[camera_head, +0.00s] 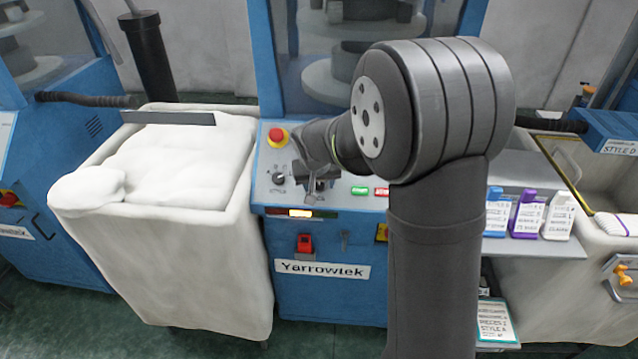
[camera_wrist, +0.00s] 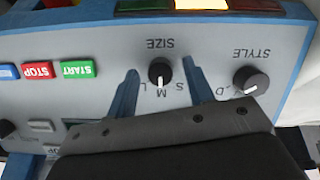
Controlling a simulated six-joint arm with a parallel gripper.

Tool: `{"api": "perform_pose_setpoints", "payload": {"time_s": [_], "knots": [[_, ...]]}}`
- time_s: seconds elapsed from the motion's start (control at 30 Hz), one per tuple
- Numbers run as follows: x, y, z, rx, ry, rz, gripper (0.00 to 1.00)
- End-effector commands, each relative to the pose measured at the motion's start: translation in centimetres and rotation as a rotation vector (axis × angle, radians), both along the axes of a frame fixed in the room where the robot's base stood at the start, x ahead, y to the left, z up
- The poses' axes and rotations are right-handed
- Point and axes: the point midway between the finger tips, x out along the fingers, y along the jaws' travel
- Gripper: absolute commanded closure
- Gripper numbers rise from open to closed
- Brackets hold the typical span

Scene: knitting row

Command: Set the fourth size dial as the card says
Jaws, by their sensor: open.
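In the wrist view, upside down, the black SIZE dial (camera_wrist: 160,72) sits on a grey panel, its white mark toward the letter M. My gripper (camera_wrist: 160,67) is open, with one blue finger on either side of this dial; contact is not clear. In the head view my gripper (camera_head: 316,188) is over the panel and hides the dial. A card with a green border (camera_head: 496,321) hangs low at the right, partly behind my arm; "STYLE A" shows, but its size line is too small to read surely.
A STYLE dial (camera_wrist: 250,82) is close beside one finger. A green START button (camera_wrist: 77,69) and red STOP button (camera_wrist: 38,70) are on the other side. A red emergency button (camera_head: 278,137) stands up from the panel. A white fabric bin (camera_head: 190,270) is at the left.

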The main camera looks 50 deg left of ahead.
Motion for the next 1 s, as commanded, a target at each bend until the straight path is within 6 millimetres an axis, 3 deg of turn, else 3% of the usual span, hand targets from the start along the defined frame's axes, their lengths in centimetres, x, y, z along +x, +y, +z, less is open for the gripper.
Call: {"api": "perform_pose_setpoints", "payload": {"time_s": [0.2, 0.43, 1.0], "knots": [[0.01, 0.00, -0.01, 0.000, 0.000, 0.000, 0.54], [0.00, -0.01, 0.00, 0.000, 0.000, -0.001, 0.97], [0.08, -0.15, -0.06, 0.079, 0.082, -0.146, 0.97]]}}
